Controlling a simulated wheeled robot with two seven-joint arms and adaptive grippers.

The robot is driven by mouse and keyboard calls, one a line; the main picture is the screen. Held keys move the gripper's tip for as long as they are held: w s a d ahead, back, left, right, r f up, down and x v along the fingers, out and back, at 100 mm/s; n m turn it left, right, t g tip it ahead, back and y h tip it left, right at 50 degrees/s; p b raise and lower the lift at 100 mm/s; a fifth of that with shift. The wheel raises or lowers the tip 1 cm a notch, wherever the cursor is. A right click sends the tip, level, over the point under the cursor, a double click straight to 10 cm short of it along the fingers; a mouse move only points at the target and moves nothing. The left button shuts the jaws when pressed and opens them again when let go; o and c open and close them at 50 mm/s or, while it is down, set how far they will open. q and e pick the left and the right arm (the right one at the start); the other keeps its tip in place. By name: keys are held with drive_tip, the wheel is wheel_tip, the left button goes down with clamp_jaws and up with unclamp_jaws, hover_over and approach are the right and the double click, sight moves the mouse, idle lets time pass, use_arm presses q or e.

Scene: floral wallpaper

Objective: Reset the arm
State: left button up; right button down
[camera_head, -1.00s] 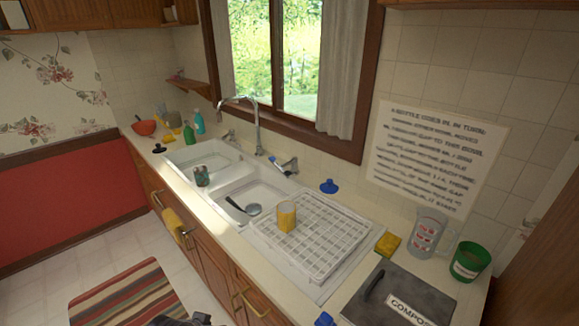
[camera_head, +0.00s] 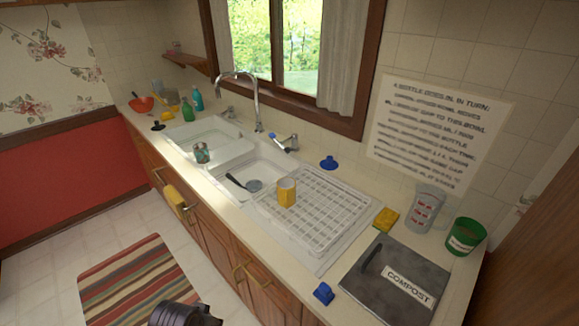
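A dark, ribbed part of my own arm shows at the bottom edge of the head view, in front of the striped rug. No gripper fingers show on it, and I cannot tell which arm it belongs to. Neither gripper is visible. The counter (camera_head: 250,230) holds a white double sink (camera_head: 213,172) and a white dish rack (camera_head: 335,215). A yellow cup (camera_head: 287,192) stands at the rack's left end. A dark-handled ladle (camera_head: 254,186) lies in the right basin. A patterned cup (camera_head: 201,153) stands near the divider.
A compost bin lid (camera_head: 385,265), yellow sponge (camera_head: 386,220), clear measuring jug (camera_head: 426,208) and green tub (camera_head: 465,237) stand at the right. A blue stopper (camera_head: 323,293) is at the counter's front edge. Bottles and a red bowl (camera_head: 141,104) stand at the far left. The floor by the striped rug (camera_head: 140,280) is clear.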

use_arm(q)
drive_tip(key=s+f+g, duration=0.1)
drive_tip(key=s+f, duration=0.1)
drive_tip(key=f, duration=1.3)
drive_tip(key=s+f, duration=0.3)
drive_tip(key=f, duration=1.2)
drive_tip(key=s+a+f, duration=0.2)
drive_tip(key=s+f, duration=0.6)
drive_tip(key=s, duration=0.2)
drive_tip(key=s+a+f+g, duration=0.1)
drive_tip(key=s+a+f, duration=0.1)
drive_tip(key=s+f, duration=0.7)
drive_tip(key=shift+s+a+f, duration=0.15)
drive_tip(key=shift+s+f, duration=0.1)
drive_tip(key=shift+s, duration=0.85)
